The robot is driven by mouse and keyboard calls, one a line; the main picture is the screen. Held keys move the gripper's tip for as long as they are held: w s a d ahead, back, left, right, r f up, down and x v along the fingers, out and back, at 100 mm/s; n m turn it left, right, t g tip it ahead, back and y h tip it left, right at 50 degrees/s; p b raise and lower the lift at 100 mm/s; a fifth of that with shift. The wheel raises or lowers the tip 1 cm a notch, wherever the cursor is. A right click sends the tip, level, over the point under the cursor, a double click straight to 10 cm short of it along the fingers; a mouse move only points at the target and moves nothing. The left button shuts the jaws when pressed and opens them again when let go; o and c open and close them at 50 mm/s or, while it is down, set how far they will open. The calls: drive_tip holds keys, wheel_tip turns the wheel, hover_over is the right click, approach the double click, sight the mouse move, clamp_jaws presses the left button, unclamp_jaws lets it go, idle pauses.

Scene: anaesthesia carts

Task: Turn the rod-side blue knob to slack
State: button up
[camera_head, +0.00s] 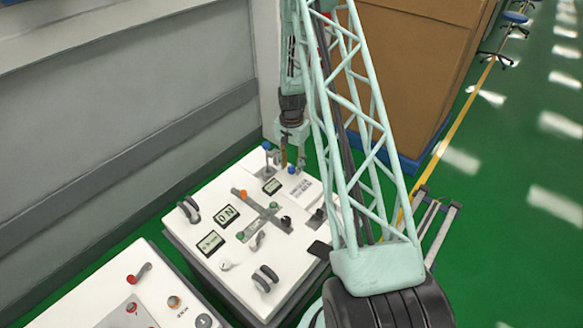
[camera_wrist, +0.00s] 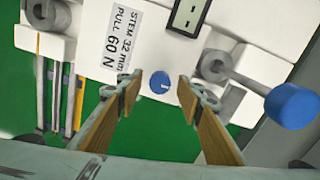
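A round blue knob (camera_wrist: 159,82) with a small white mark sits near the edge of the white panel, beside a printed label. The same blue knob (camera_head: 292,170) shows at the far corner of the cart top in the head view. My gripper (camera_wrist: 158,90) is open, with one tan finger on each side of the knob in the picture and gaps on both sides. I cannot tell how far above it the fingertips are. In the head view my gripper (camera_head: 291,162) points down over that corner. A rod with a blue ball end (camera_wrist: 292,106) stands to the right.
The label (camera_wrist: 121,35) reads "STEM 32 mm PULL 60 N". The white cart top (camera_head: 200,268) also carries displays, black handles and a grey cross-shaped plate (camera_head: 262,215). A second cart (camera_head: 75,305) stands at lower left. A grey wall (camera_head: 120,100) is behind.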

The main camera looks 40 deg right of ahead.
drive_tip(key=shift+f, duration=0.2)
drive_tip(key=c, duration=0.9)
drive_tip(key=shift+n, duration=0.3)
drive_tip(key=n, duration=0.6)
drive_tip(key=shift+n, duration=0.3)
drive_tip(key=n, duration=0.5)
drive_tip(key=shift+b, duration=0.35)
drive_tip(key=n, duration=0.5)
drive_tip(key=shift+d, duration=0.1)
drive_tip(key=shift+n, duration=0.4)
